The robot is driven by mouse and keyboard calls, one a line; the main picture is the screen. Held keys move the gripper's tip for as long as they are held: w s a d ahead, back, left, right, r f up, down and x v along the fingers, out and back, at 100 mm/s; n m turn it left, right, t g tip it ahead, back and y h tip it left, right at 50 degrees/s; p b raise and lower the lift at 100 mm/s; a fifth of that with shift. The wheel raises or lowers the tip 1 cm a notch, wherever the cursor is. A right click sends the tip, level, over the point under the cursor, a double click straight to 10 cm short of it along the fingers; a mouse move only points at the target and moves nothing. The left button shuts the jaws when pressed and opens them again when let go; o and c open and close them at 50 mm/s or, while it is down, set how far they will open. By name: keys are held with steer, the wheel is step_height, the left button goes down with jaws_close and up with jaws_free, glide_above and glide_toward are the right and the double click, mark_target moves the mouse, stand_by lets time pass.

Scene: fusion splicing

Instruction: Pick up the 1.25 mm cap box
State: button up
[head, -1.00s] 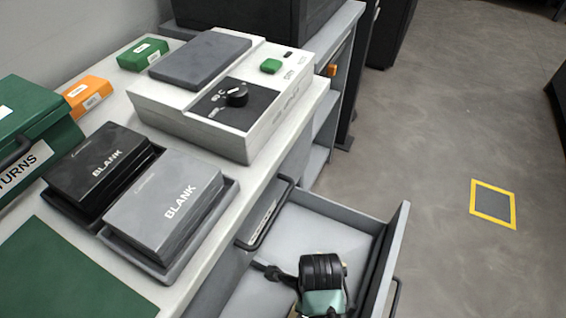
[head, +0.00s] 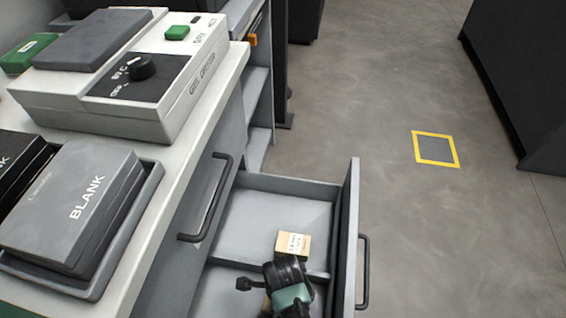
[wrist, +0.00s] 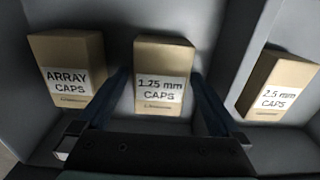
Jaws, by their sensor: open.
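The 1.25 mm cap box (wrist: 160,73) is a tan carton with a white label reading "1.25 mm CAPS". It stands in the middle of the wrist view, between the two fingers of my gripper (wrist: 160,80). The fingers are open, one on each side of the box; I cannot tell whether they touch it. In the head view my arm's end reaches down into the open drawer (head: 262,183) and hides most of what lies below. A bit of tan (head: 267,304) shows beside it.
The array caps box (wrist: 70,70) is left of the target. The 2.5 mm caps box (wrist: 277,86) is right, beyond a divider (wrist: 240,62); one tan box (head: 292,245) shows in the far compartment in the head view. Drawer walls surround my gripper.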

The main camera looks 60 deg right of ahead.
steer(key=shift+f, duration=0.2)
steer(key=shift+c, duration=0.2)
steer(key=c, duration=1.3)
